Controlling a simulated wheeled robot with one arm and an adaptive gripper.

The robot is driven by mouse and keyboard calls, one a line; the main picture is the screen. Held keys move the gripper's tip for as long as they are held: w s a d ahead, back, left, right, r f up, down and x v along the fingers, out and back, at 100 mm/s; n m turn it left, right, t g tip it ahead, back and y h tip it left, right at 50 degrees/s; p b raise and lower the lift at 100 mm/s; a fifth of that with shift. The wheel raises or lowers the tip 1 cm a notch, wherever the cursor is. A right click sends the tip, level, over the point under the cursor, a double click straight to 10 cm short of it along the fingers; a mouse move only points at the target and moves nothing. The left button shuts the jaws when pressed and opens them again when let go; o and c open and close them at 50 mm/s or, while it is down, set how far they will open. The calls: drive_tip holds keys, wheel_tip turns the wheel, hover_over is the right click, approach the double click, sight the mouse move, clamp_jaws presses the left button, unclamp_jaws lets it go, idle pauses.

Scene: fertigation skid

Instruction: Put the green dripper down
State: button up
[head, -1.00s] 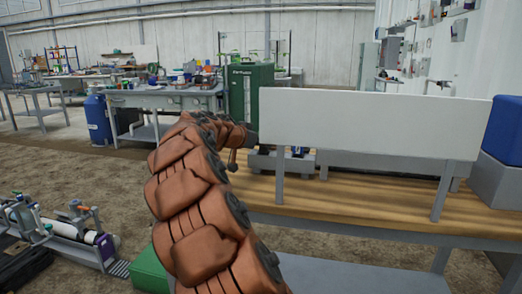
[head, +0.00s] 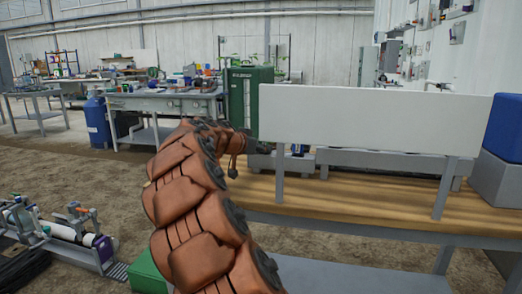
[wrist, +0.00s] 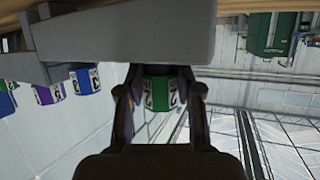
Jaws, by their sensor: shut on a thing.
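The green dripper (wrist: 158,92), with a white numbered label, is between the two fingers of my gripper (wrist: 161,96) in the wrist view. My gripper is shut on it. One end of the dripper meets or is hidden by a grey block (wrist: 130,40); I cannot tell how deep it sits. In the head view my gripper (head: 262,147) is at the left end of a white panel, low over the wooden bench, and the dripper cannot be made out there.
The white panel (head: 370,122) stands on legs on the wooden bench (head: 345,195), with grey holders behind it. In the wrist view blue (wrist: 86,80) and purple (wrist: 48,94) labelled drippers sit to the left. A green tank (head: 250,95) stands behind.

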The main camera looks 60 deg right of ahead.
drive_tip(key=shift+s+f, duration=0.1)
drive_tip(key=shift+f, duration=0.7)
drive_tip(key=o, duration=0.6)
drive_tip(key=shift+c, duration=0.2)
drive_tip(key=o, duration=0.5)
drive_tip(key=shift+s+f, duration=0.15)
drive_tip(key=shift+f, duration=0.05)
drive_tip(key=shift+c, duration=0.2)
drive_tip(key=shift+f, duration=0.1)
drive_tip(key=shift+w+r+p, duration=0.2)
drive_tip(key=shift+r+p, duration=0.4)
drive_tip(key=shift+p, duration=0.1)
drive_tip(key=shift+w+a+r, duration=0.1)
drive_tip(key=shift+a+r, duration=0.1)
drive_tip(key=shift+a, duration=0.05)
drive_tip(key=r+p+v, duration=0.1)
drive_tip(key=v, duration=1)
drive_tip(key=shift+a+p, duration=0.2)
drive_tip(key=shift+p, duration=0.2)
